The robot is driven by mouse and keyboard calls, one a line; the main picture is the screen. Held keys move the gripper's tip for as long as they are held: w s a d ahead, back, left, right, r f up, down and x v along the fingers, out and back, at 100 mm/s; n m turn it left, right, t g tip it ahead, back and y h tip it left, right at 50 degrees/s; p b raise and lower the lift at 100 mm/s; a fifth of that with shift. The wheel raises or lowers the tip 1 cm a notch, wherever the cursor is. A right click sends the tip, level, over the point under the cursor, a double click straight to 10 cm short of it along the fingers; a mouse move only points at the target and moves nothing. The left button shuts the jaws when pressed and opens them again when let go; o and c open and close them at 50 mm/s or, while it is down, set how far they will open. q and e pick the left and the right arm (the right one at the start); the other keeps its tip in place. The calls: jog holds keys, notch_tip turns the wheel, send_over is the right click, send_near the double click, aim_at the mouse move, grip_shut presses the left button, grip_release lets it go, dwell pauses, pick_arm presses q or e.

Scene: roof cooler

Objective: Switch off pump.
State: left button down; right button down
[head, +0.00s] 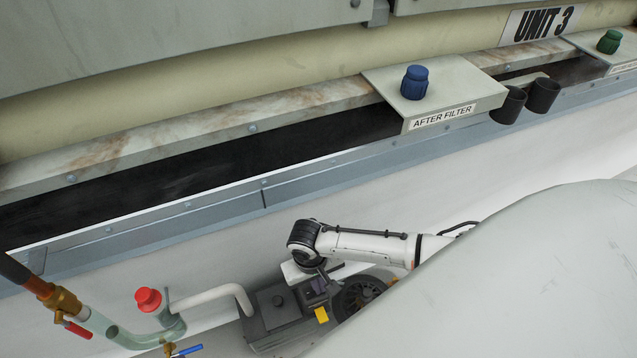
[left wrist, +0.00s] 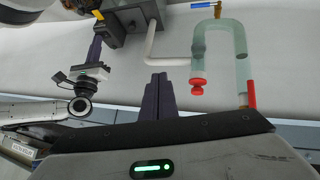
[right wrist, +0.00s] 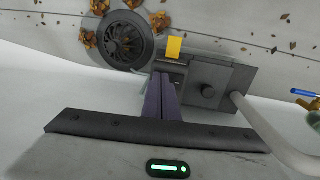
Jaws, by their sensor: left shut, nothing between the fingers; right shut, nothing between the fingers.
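The pump (head: 262,328) is a grey box with a round dark knob (head: 278,300) and a pale pipe leaving it. A yellow tab (head: 321,315) shows at its edge; it also shows in the right wrist view (right wrist: 174,48). My right gripper (head: 319,286) is shut and empty, its fingertips (right wrist: 163,78) right by the pump's edge just below the tab in that view. I cannot tell whether they touch. My left gripper (left wrist: 159,79) is shut and empty, pointing toward the pale pipe; it does not show in the head view.
A clear U-shaped pipe (head: 105,327) with a red cap (head: 148,299) and red and blue valve handles stands at lower left. A round dark grate (right wrist: 122,40) with leaves lies beside the pump. A long trough (head: 190,165) and AFTER FILTER shelf (head: 440,95) run behind.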

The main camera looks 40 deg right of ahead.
pick_arm(q)
jog(key=shift+s+a+f, duration=0.15)
jog(key=shift+a+f, duration=0.05)
jog(key=shift+f, duration=0.25)
jog(key=shift+r, duration=0.1)
pick_arm(e)
jog(key=shift+a, duration=0.15)
jog(key=shift+w+a+r+p, duration=0.15)
jog(key=shift+a+p, duration=0.15)
jog(key=shift+a, duration=0.3)
pick_arm(q)
jog(key=shift+r, duration=0.45)
